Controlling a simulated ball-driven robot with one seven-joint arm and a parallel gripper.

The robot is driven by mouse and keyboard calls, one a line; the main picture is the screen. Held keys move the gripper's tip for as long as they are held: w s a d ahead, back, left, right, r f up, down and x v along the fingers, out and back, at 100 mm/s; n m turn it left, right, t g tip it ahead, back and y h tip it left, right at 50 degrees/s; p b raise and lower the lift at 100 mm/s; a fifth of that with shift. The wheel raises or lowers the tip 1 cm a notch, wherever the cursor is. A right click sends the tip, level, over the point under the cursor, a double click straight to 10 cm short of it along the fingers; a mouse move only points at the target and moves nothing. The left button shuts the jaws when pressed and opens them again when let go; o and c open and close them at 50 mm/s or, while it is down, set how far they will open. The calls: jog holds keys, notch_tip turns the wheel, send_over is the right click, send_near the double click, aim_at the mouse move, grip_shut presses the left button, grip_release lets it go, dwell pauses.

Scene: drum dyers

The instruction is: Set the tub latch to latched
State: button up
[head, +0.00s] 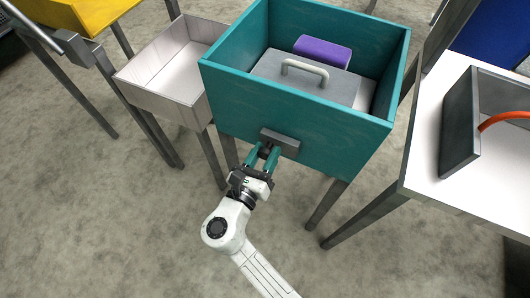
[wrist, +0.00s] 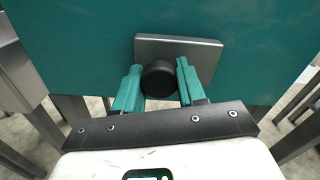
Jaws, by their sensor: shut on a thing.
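The teal tub (head: 300,110) stands on legs in the middle of the head view. The tub latch on its front wall has a grey rectangular plate (head: 281,138) and a round black knob. The plate (wrist: 195,50) and knob (wrist: 158,78) also show in the wrist view. My gripper (head: 265,154) has its teal fingers on either side of the knob, and it is shut on it. In the wrist view the fingers (wrist: 157,84) hold the knob between them, and the plate extends mostly to the right of the knob. I cannot read the latch's setting from any marking.
Inside the tub are a grey lid with a handle (head: 305,68) and a purple block (head: 322,48). A pale open tray (head: 150,95) stands to the left. A white table (head: 465,185) with a dark frame (head: 460,122) stands to the right. Floor is open in front.

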aim_at(288, 151)
jog(key=shift+f, duration=0.1)
grip_shut()
jog(key=shift+d, duration=0.1)
jog(key=d+p, duration=0.1)
jog(key=s+d+p, duration=0.1)
jog(key=d, duration=0.1)
jog(key=shift+s+d, duration=0.1)
jog(key=shift+s+d+p, duration=0.15)
jog(key=shift+d+p, duration=0.2)
jog(key=shift+d, duration=0.1)
jog(key=shift+f, duration=0.1)
jog(key=o, duration=1.1)
grip_release()
jog(key=shift+c, duration=0.2)
